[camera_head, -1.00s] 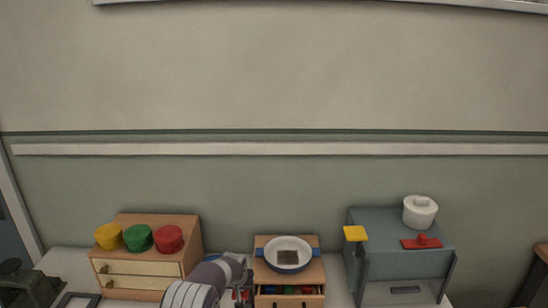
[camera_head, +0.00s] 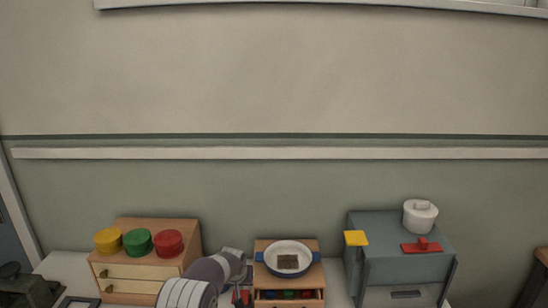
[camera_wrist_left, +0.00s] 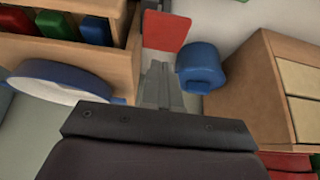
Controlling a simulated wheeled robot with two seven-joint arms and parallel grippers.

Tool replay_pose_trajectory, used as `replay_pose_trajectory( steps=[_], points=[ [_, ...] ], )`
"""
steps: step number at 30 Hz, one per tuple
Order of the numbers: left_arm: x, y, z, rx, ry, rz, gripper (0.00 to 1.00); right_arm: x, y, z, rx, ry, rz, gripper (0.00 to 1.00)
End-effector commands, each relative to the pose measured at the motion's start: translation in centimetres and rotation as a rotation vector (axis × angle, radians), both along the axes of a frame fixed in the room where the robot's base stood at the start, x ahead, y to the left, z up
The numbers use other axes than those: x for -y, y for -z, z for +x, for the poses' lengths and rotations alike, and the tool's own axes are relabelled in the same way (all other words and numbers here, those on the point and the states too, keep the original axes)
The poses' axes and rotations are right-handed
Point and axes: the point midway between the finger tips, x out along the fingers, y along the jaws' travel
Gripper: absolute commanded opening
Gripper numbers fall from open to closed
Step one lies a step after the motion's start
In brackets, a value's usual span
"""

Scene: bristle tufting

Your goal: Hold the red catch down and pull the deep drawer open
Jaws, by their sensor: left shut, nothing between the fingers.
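In the head view a grey cabinet (camera_head: 400,232) stands at the right. A red catch-like piece (camera_head: 422,246) lies on its top near the front edge, with nothing of mine on it. The cabinet's front drawer (camera_head: 385,297) has a dark handle (camera_head: 407,294); it looks shut, though the frame cuts off its bottom. My left gripper is well left of the cabinet, beside the small wooden box; its fingertips are hard to make out in the head view. In the left wrist view my left gripper (camera_wrist_left: 160,75) is shut and empty, between a blue cylinder (camera_wrist_left: 202,66) and the small box.
A white pot (camera_head: 420,216) and yellow plate (camera_head: 356,238) are at the cabinet. A red plate (camera_wrist_left: 166,31) lies ahead of my fingers.

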Motion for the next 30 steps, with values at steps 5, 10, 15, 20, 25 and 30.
replay_pose_trajectory(
  steps=[5,10,15,20,25,30],
  points=[
    [0.0,-1.5,0.0,0.001,0.000,0.000,0.00,0.0,0.0,0.0,0.000,0.000,0.000,0.51],
    [0.0,-2.9,0.0,0.001,0.000,0.000,0.00,0.0,0.0,0.0,0.000,0.000,0.000,0.51],
    [0.0,-4.3,0.0,0.001,0.000,0.000,0.00,0.0,0.0,0.0,0.000,0.000,0.000,0.51],
    [0.0,-5.4,0.0,0.000,0.000,0.000,0.00,0.0,0.0,0.0,0.000,0.000,0.000,0.51],
    [0.0,-5.8,0.0,0.000,0.000,0.000,0.00,0.0,0.0,0.0,0.000,0.000,0.000,0.51],
    [0.0,-5.8,0.0,0.000,0.000,0.000,0.00,0.0,0.0,0.0,0.000,0.000,0.000,0.51]
  ],
)
